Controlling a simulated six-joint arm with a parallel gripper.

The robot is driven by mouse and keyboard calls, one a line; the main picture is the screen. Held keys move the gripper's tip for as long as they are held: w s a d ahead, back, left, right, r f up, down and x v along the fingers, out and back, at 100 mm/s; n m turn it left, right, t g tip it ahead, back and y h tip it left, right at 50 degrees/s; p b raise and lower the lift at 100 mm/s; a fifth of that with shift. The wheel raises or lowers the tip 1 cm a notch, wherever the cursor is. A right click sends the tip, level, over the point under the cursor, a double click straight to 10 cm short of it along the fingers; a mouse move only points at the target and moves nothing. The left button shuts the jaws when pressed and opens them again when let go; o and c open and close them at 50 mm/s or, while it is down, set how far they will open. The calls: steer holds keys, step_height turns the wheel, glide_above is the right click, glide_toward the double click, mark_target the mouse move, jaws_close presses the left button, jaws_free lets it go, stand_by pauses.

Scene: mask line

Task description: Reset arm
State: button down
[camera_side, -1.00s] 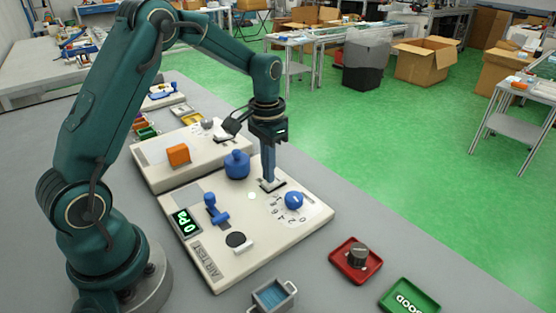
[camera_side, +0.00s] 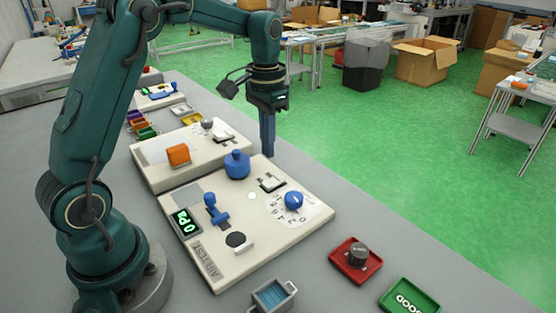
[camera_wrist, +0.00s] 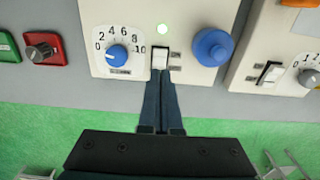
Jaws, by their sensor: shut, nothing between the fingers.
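My gripper (camera_side: 268,153) is shut and empty, its fingers pointing down above the far edge of the white test panel (camera_side: 262,245). In the wrist view the fingertips (camera_wrist: 160,72) appear just below the white rocker switch (camera_wrist: 160,57); in the side view they are raised clear of this switch (camera_side: 272,183). A blue dial (camera_side: 293,200) on a numbered scale sits right of the switch, and a round blue knob (camera_side: 237,166) sits left. The panel also has a blue lever (camera_side: 216,210), a black disc (camera_side: 236,239) and a green-lit display (camera_side: 185,222).
A second panel (camera_side: 160,176) with an orange block (camera_side: 178,154) stands behind. A red tray (camera_side: 342,265) holds a grey knob (camera_side: 358,255). A green tray (camera_side: 405,302) and a grey bin (camera_side: 268,306) lie near the front. The grey table around them is mostly clear.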

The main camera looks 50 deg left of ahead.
steer(key=s+d+r+m+t, duration=0.1)
steer(key=s+d+r+t, duration=0.15)
steer(key=r, duration=0.25)
steer(key=s+d+r+t, duration=0.1)
steer(key=s+d+r, duration=0.2)
steer(key=s+r, duration=0.1)
steer(key=s+d+f+t, duration=0.2)
steer(key=s+f, duration=0.2)
steer(key=s, duration=0.6)
steer(key=shift+d+n, duration=0.4)
steer(key=shift+s, duration=0.1)
